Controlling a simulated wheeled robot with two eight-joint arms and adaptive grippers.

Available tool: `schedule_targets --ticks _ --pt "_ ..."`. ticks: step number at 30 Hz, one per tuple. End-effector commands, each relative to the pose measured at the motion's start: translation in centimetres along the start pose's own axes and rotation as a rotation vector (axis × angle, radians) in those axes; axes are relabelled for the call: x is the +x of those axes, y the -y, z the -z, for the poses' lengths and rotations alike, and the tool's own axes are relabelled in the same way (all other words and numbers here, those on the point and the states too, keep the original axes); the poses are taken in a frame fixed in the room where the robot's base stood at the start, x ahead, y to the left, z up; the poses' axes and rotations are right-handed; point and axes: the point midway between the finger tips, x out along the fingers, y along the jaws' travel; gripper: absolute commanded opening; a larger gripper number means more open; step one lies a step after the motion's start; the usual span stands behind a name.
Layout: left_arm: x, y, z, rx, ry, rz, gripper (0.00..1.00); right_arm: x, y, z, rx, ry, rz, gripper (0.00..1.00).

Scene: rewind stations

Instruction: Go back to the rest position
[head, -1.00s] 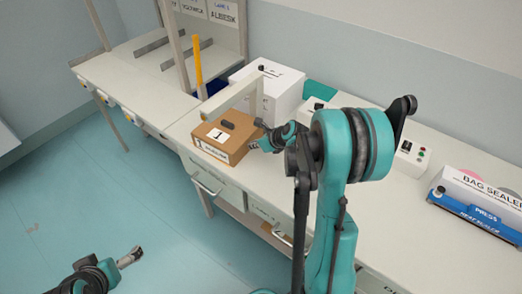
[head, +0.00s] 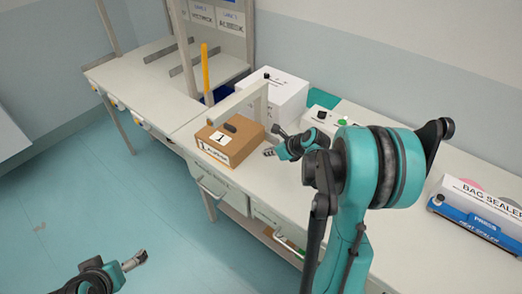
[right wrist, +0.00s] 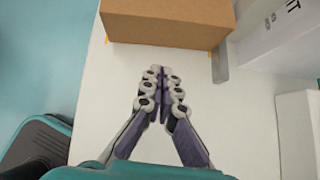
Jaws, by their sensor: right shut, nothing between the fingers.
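My right gripper (head: 268,152) is shut and empty, just above the white bench top (head: 245,183) and to the right of a brown cardboard box (head: 229,143). In the right wrist view its fingertips (right wrist: 162,72) meet in front of the brown box (right wrist: 168,22), with bare bench between them and it. My left gripper (head: 134,260) is at the lower left of the head view, over the blue floor and away from the bench. It is small there, and I cannot tell whether its fingers are open.
A white box (head: 271,97) stands behind the cardboard box, near a white post with an arm. A blue and white bag sealer (head: 474,214) sits at the right. A yellow upright (head: 205,68) stands at the back. The bench front between box and sealer is clear.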

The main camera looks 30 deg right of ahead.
Motion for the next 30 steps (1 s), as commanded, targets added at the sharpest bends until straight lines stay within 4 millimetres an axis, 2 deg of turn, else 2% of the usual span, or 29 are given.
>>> schedule_targets --ticks 1,3,7,16,19,23,26,30 --pt "-0.7 0.0 0.5 0.000 0.000 0.000 1.00 -1.5 0.1 -0.3 0.003 0.000 0.002 0.00" --pt "-1.0 0.0 0.8 0.000 0.000 0.000 1.00 -2.7 0.0 -0.2 0.001 -0.001 0.001 0.00" --pt "-1.5 0.0 1.1 0.000 0.000 0.000 1.00 -4.4 0.0 -0.1 0.001 0.000 0.001 0.00" --pt "-1.6 0.0 1.1 0.000 0.000 0.000 1.00 -5.3 -0.1 0.0 -0.003 -0.001 -0.001 0.00" --pt "-1.6 0.0 1.1 0.000 0.000 0.000 1.00 -5.5 -0.9 -0.3 -0.071 -0.012 -0.002 0.00" --pt "-1.6 0.0 1.1 0.000 0.000 0.000 1.00 -6.7 -4.5 -1.2 -0.370 -0.056 -0.011 0.00" --pt "-1.6 0.0 1.1 0.000 0.000 0.000 1.00 -8.3 -8.4 -1.7 -0.744 -0.105 -0.027 0.00" --pt "-1.6 0.0 1.1 0.000 0.000 0.000 1.00 -10.9 -13.7 -1.4 -1.326 -0.170 -0.069 0.00"
